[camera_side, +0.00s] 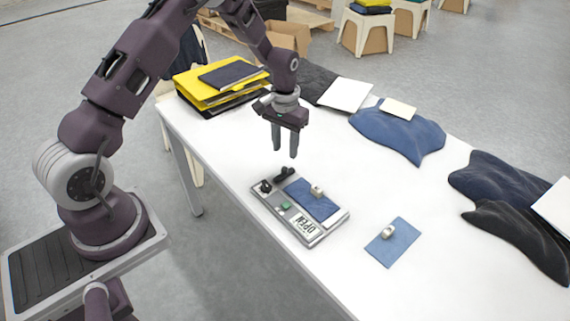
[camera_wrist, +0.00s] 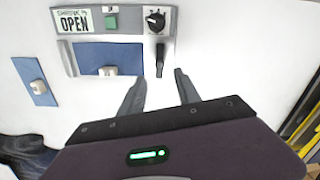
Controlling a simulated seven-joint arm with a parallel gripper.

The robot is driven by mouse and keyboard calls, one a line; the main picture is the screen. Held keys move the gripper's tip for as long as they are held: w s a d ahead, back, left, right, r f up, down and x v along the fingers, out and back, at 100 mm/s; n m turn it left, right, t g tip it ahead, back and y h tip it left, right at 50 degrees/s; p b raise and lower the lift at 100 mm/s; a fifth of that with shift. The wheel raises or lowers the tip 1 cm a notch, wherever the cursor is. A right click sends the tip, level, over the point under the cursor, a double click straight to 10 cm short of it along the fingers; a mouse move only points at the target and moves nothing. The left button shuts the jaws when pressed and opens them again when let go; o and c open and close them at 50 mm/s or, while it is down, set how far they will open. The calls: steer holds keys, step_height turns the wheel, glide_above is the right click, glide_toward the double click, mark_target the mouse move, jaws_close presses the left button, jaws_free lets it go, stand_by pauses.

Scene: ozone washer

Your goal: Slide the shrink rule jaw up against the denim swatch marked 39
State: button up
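The shrink rule (camera_side: 272,203) is a grey plate on the white table, with an "OPEN" label, a green button and a black knob. A blue denim swatch (camera_side: 300,190) lies on it, under a small pale block; it also shows in the wrist view (camera_wrist: 90,59). A black handle-like piece, seemingly the jaw (camera_side: 284,174), is at one end, apart from the swatch's pale block; it also shows in the wrist view (camera_wrist: 160,62). My gripper (camera_side: 285,154) is open and empty above that black piece. No number 39 is readable.
A second denim swatch (camera_side: 391,243) with a pale block lies beside the rule. Yellow folders (camera_side: 205,88) and folded garments (camera_side: 398,130) lie at the back and right. The table between them is clear.

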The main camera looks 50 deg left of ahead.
mark_target(285, 168)
step_height(285, 168, down, 7)
stand_by(0.3)
steer(key=shift+d, duration=0.1)
steer(key=c, duration=0.8)
